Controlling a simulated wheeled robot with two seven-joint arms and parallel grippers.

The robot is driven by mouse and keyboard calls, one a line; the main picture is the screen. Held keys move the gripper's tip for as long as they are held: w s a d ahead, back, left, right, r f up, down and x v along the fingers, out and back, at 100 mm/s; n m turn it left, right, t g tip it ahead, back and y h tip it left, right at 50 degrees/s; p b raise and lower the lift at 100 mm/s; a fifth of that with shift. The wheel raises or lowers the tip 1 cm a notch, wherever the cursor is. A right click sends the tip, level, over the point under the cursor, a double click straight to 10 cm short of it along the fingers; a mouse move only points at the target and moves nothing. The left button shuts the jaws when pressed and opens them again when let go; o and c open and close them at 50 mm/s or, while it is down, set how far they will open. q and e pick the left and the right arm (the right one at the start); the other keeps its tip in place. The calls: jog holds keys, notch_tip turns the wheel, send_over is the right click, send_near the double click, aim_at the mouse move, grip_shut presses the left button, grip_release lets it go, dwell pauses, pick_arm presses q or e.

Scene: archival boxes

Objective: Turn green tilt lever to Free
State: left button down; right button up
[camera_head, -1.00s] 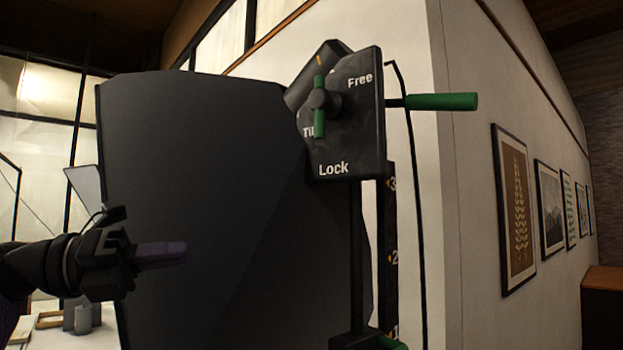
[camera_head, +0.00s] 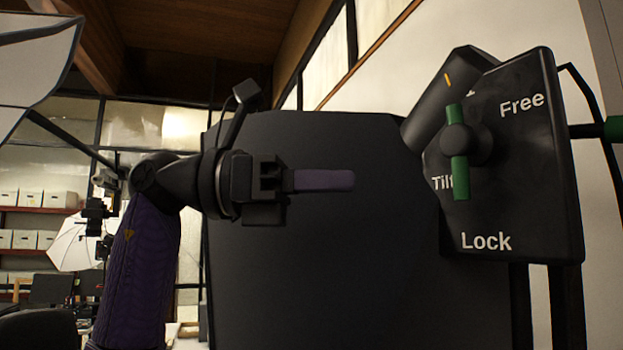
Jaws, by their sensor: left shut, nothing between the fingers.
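The green tilt lever (camera_head: 459,184) stands nearly upright on a round black hub at the left side of a black plate (camera_head: 515,190). The plate reads "Free" at upper right, "Tilt" at left, partly covered, and "Lock" at the bottom. The lever's lower end is beside "Tilt". My left gripper (camera_head: 352,181) is shut and empty, its purple fingers pointing right toward the lever. It is left of the lever with a clear gap between them. My right gripper is not in view.
A large dark panel (camera_head: 330,290) fills the middle behind my left gripper. A second green handle (camera_head: 614,129) sticks out at the right edge. A black cylinder (camera_head: 440,95) is behind the plate. White umbrellas and shelves with boxes (camera_head: 50,199) are at the left.

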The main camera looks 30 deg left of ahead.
aim_at(466, 154)
pick_arm(q)
jog(key=p+x, duration=0.1)
jog(key=x, duration=0.7)
jog(key=shift+w+d, duration=0.25)
jog(key=shift+w+p, duration=0.1)
jog(key=shift+p, duration=0.2)
